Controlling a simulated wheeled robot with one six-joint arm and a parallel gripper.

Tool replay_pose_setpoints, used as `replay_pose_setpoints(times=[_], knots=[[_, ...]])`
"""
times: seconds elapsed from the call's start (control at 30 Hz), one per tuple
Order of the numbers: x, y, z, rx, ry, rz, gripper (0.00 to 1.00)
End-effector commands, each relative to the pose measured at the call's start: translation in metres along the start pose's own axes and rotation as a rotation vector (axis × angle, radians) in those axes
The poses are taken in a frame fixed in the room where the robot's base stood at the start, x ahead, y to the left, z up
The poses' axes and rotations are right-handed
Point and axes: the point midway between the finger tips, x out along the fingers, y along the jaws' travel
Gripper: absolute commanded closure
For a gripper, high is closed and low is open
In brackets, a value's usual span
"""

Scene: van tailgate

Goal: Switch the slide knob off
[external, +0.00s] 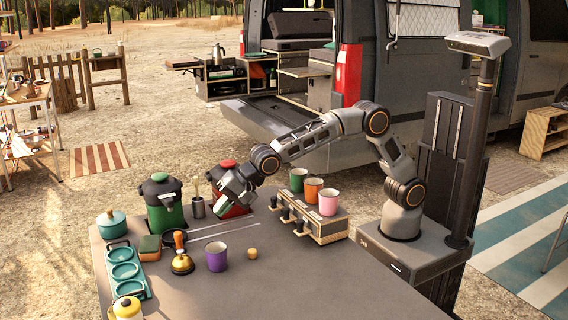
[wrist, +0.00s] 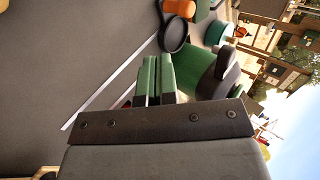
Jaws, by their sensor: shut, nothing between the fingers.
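I cannot make out for certain which part is the slide knob. Two thin silver strips (external: 222,231) lie on the grey table, and one strip also shows in the wrist view (wrist: 110,85). A small round tan knob-like piece (external: 252,253) sits in front of the strips. My gripper (external: 222,208) is shut and empty, in front of the red-lidded dispenser and above the far part of the table. Its green fingers lie side by side in the wrist view (wrist: 158,72) and hide what is directly behind them.
A green dispenser (external: 165,212) and a metal cup (external: 198,208) stand left of my gripper. A box with dark side hooks (external: 318,228) bears several cups at right. A bell (external: 182,264), purple cup (external: 216,257) and teal tray (external: 126,272) are nearer.

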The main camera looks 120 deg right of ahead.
Motion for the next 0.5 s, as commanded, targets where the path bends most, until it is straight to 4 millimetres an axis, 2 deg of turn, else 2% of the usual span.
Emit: replay_pose_setpoints(times=[0.2,0.5], knots=[[-0.021,0.0,0.0,0.0,0.0,0.001,1.0],[-0.026,0.0,0.0,0.0,0.0,0.001,1.0]])
